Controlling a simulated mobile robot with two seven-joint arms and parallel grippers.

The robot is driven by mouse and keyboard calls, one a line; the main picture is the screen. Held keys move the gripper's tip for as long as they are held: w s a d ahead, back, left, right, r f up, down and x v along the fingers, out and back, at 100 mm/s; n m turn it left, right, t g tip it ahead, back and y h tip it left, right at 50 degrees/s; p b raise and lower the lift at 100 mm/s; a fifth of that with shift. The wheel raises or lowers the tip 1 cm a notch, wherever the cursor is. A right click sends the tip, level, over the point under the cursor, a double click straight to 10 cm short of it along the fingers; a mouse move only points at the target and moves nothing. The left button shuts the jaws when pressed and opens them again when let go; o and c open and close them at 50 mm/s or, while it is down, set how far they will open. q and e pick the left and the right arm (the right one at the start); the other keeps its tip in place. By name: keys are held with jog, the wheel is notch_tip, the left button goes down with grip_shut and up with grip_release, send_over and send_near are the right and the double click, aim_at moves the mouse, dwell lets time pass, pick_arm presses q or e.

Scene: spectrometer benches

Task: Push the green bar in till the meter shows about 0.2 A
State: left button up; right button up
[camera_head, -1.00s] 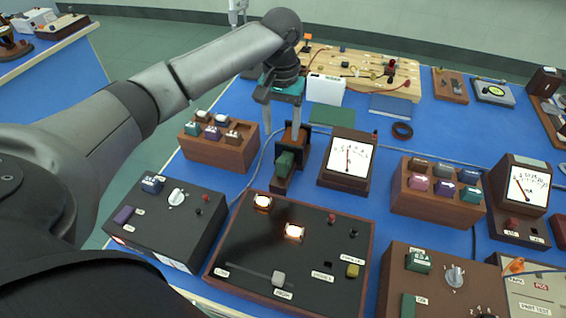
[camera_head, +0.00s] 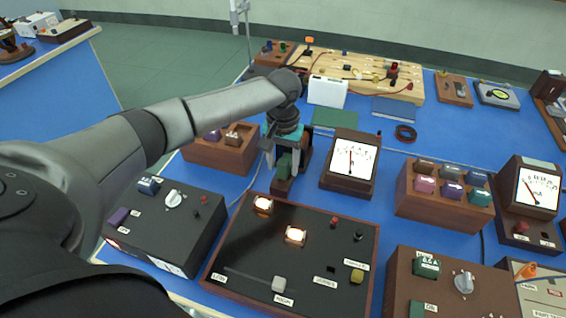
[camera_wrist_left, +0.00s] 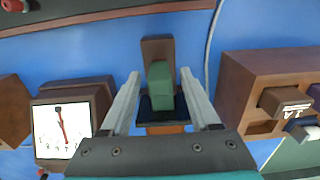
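The green bar (camera_head: 284,164) stands up from a small dark wooden base in the middle of the table. It also shows in the wrist view (camera_wrist_left: 161,86). My left gripper (camera_wrist_left: 160,73) is open, with one finger on each side of the bar and a gap on both sides. In the head view the left gripper (camera_head: 286,172) points down at the bar and partly hides it. The meter (camera_head: 351,160) in a wooden case stands just right of the bar, its red needle nearly upright. Its figures are too small to read. My right gripper is not in view.
A black panel (camera_head: 262,247) with two glowing lamps lies in front of the bar. A wooden block rack (camera_head: 225,158) stands close on the left. A second rack (camera_head: 446,210) stands to the right. Blue table is free between the meter and that rack.

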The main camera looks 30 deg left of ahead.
pick_arm(q)
grip_shut()
jog(key=shift+r, duration=0.1)
dwell(1.2)
